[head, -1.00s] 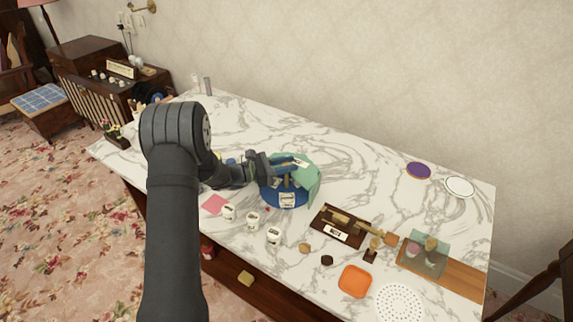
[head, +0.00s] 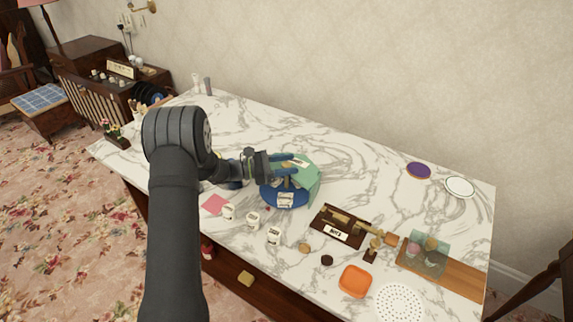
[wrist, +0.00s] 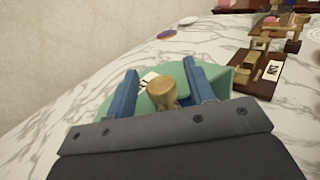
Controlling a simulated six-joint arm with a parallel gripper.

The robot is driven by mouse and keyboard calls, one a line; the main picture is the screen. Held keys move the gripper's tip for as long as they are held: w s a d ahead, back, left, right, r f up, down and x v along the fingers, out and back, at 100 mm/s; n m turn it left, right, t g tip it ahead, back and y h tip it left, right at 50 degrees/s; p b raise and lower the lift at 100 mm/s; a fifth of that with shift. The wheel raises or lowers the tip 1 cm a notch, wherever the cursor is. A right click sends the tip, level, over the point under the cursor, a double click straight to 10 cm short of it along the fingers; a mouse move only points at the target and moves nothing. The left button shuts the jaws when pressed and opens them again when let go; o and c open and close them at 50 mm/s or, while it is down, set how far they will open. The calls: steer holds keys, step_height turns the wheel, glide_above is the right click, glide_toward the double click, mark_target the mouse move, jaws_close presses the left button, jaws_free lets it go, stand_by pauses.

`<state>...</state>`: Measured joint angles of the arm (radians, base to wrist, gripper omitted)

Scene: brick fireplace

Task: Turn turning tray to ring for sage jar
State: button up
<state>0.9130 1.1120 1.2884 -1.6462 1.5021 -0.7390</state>
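The turning tray is a round blue base (head: 283,204) with a raised green part (head: 309,182) at its back right. A pale label stands at its front. In the wrist view the green part (wrist: 225,78) spreads under my gripper (wrist: 160,78). My gripper (head: 292,164) is over the tray, its blue fingers apart on either side of a round wooden knob (wrist: 161,93). Gaps show between the knob and both fingers. White labelled jars (head: 253,221) stand in front of the tray; their labels are too small to read. I cannot tell which is sage.
A dark wooden stand (head: 341,226) with a label is right of the tray. An orange dish (head: 355,281) and a white perforated disc (head: 399,303) lie at the front right. The marble behind the tray is clear.

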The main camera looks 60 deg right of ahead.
steer(key=v, duration=1.7)
steer(key=shift+w, duration=0.2)
steer(key=shift+a+r, duration=0.1)
steer(key=s+a+n+t+h, duration=0.3)
steer(key=s+n+t+h, duration=0.25)
steer(key=s+t, duration=0.25)
steer(key=shift+y, duration=0.45)
steer(key=x, duration=1.7)
steer(key=shift+s+d, duration=0.25)
steer(key=shift+d, duration=0.05)
jaws_close()
